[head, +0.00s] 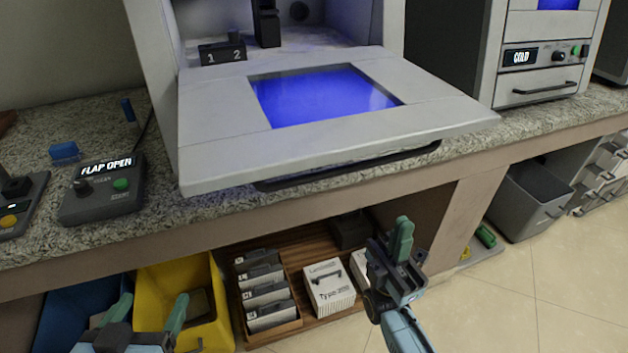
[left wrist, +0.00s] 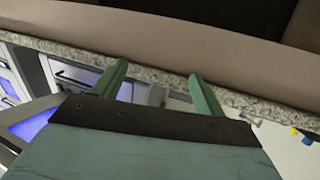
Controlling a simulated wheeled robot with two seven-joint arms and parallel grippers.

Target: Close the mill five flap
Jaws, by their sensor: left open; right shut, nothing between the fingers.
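The grey machine's flap (head: 220,115) hangs open, lowered almost level, with a blue-lit window (head: 322,95) in its middle. A dark bar handle (head: 350,166) runs along the underside of its front edge. No number five is readable on this machine. My left gripper (head: 148,312) is open and empty, low in front of the bench and below the flap; its fingers also show in the left wrist view (left wrist: 160,90). My right gripper (head: 402,243) is shut and empty, below and in front of the flap's right part. Neither gripper touches the flap.
A control box (head: 104,190) reading "FLAP OPEN" stands on the granite bench (head: 190,222) left of the flap. Another machine (head: 540,60) reading "COLD" stands right, closed. Below are a yellow bin (head: 215,325), a white box (head: 330,290) and a grey bin (head: 530,200).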

